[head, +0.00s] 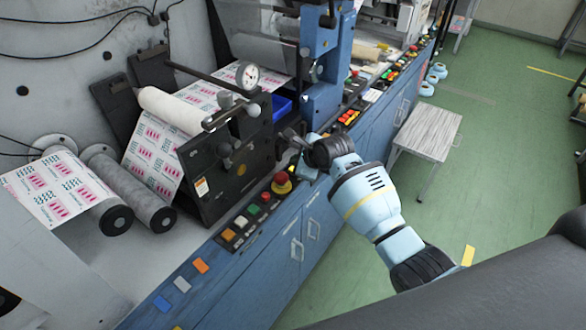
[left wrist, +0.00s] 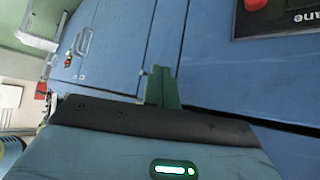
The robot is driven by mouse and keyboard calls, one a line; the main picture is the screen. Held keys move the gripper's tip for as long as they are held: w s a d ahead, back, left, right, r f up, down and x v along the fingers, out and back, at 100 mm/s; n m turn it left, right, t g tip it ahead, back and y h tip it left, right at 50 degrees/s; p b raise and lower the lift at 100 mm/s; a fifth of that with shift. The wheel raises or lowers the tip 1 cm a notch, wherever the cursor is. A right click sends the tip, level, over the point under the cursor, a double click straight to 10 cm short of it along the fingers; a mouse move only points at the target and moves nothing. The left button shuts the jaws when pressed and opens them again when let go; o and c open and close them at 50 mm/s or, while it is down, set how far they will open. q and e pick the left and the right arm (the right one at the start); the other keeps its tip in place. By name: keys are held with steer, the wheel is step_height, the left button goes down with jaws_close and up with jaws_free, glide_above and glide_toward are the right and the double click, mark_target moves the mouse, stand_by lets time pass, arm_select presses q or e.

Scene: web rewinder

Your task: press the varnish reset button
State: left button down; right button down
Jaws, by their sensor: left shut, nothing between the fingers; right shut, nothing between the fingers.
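I cannot tell which control is the varnish reset button, as labels in the head view are too small to read. My left gripper (left wrist: 161,84) is shut and empty in the left wrist view, in front of blue cabinet fronts. It is not seen in the head view.
A second control strip (head: 350,117) lies beyond my right gripper. The printed web (head: 62,188) runs over rollers at left. A wooden-topped stool (head: 428,130) stands on the green floor. A dark panel with a red button (left wrist: 255,4) shows top right in the left wrist view.

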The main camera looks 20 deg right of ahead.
steer(key=shift+f, duration=0.95)
stand_by(0.7)
steer(key=shift+s+f, duration=0.25)
steer(key=shift+f, duration=0.3)
stand_by(0.4)
steer(key=shift+w+r, duration=0.15)
steer(key=shift+r, duration=1.1)
steer(key=shift+w+r, duration=0.1)
steer(key=shift+r, duration=2.45)
